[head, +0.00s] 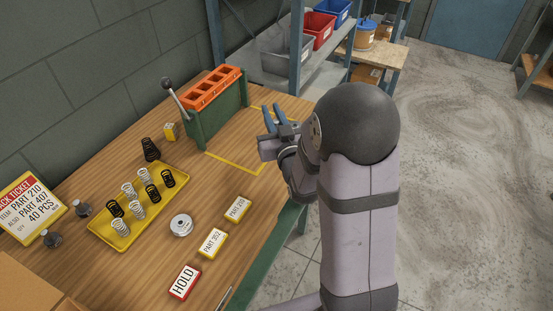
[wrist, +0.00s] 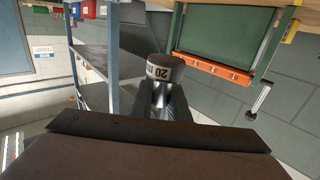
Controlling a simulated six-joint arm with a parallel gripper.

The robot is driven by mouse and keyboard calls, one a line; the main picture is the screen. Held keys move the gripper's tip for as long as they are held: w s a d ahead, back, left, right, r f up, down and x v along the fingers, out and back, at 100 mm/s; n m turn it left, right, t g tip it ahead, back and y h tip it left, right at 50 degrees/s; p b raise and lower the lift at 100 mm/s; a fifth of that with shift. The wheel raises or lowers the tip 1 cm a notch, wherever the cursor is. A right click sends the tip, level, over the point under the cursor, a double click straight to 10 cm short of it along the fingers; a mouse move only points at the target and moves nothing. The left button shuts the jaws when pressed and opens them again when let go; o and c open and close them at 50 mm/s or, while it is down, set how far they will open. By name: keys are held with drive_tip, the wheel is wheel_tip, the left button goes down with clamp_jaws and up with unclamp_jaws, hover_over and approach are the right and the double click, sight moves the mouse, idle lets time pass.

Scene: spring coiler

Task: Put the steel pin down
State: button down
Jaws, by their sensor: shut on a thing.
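My gripper (head: 275,120) is over the right side of the bench, by the yellow outlined area (head: 236,167) and right of the green and orange coiler. In the wrist view my gripper (wrist: 166,98) is shut on the steel pin (wrist: 164,72). The pin has a dark grey end and a pale band marked "20". Its lower part is hidden between the fingers. In the head view I cannot clearly make out the pin at the fingers. The pin appears held clear of the bench.
The coiler (head: 209,92) has a lever at its left. A yellow tray (head: 150,215) holds several black and silver springs. A metal spool (head: 181,225) and the PART 210 (head: 237,208), PART 302 (head: 212,242) and HOLD (head: 185,282) cards lie nearer. The outlined area looks mostly clear.

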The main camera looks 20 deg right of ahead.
drive_tip(key=shift+f, duration=4.75)
drive_tip(key=shift+f, duration=0.25)
drive_tip(key=c, duration=1.7)
unclamp_jaws()
drive_tip(key=shift+r, duration=0.1)
drive_tip(key=s, duration=0.3)
drive_tip(key=s+b, duration=0.1)
drive_tip(key=s, duration=0.1)
drive_tip(key=shift+s+r, duration=0.3)
drive_tip(key=shift+r, duration=0.05)
drive_tip(key=s+p, duration=0.1)
drive_tip(key=p, duration=0.2)
drive_tip(key=shift+s+f, duration=0.1)
drive_tip(key=shift+s, duration=0.2)
drive_tip(key=shift+p, duration=0.3)
